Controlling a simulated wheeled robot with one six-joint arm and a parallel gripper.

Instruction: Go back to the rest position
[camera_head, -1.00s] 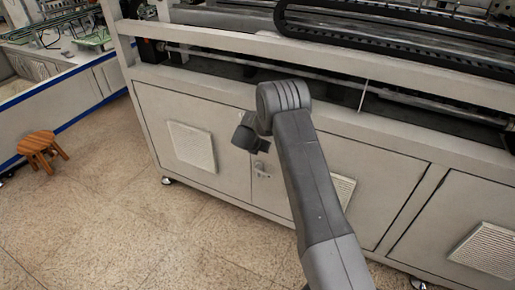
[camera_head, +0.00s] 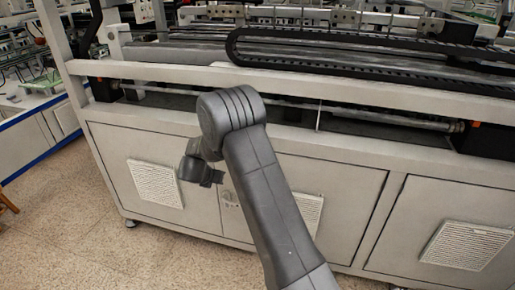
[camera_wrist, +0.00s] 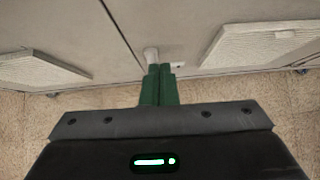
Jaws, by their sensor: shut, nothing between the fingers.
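My gripper (camera_wrist: 160,70) shows in the wrist view with its two green fingers together and nothing between them. It points at the pale cabinet front, near a door handle. In the head view my arm reaches up and bends over, with the dark wrist (camera_head: 200,171) hanging in front of the cabinet doors (camera_head: 330,180). The fingers cannot be made out in the head view.
The large gantry machine (camera_head: 290,78) stands across the view, with a black cable chain (camera_head: 370,62) on top. Its cabinet has louvred vents (camera_head: 155,183). Tiled floor (camera_head: 60,240) lies open at the lower left. A wooden stool (camera_head: 6,204) shows at the left edge.

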